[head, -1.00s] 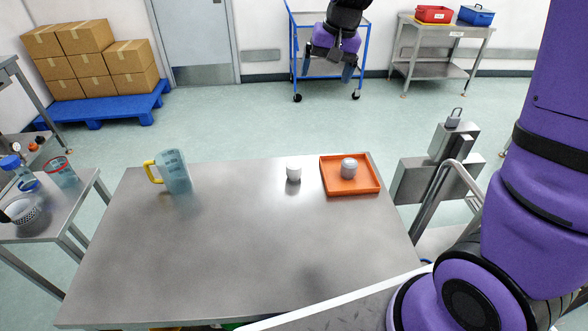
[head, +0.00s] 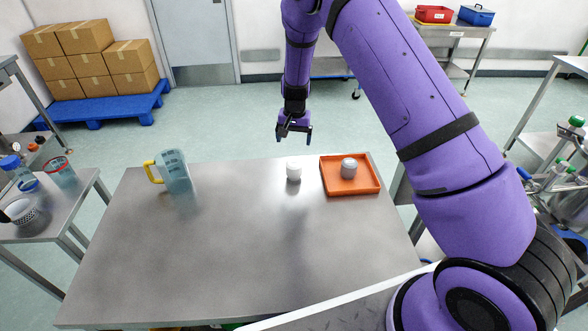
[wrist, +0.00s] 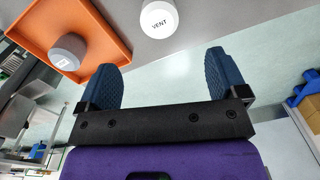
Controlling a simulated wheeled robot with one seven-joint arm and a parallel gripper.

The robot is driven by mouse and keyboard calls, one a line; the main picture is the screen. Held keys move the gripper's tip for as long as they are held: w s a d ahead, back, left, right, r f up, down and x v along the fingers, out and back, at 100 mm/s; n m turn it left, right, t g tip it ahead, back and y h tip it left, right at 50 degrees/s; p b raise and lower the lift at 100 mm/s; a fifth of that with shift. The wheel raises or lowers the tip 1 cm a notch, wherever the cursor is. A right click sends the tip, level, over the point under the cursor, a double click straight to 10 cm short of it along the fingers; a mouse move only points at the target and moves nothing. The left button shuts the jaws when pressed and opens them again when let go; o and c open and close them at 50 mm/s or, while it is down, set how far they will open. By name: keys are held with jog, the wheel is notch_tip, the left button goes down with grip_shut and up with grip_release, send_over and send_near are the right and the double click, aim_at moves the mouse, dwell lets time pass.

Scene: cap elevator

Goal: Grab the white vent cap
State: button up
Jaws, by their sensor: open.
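The white vent cap (head: 294,171) stands on the steel table (head: 240,240) near its far edge, just left of the orange tray. In the wrist view the cap (wrist: 158,18) reads "VENT" on top and lies beyond the fingertips, roughly midway between them. My gripper (head: 294,137) points down above and behind the cap in the head view, apart from it. It also shows in the wrist view (wrist: 162,75) with its two blue fingers spread and nothing between them.
An orange tray (head: 372,185) holding a grey cap (head: 349,167) with a light label is close on the right. A blue pitcher (head: 175,171) with a yellow handle stands at the table's left. The table's middle and front are clear.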

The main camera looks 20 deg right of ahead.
aim_at(294, 164)
jog(key=f, duration=0.3)
jog(key=shift+w+f, duration=0.25)
jog(key=shift+f, duration=0.15)
jog(key=f, duration=1)
jog(key=shift+s+f, duration=0.15)
jog(key=shift+s, duration=0.05)
jog(key=c, duration=1)
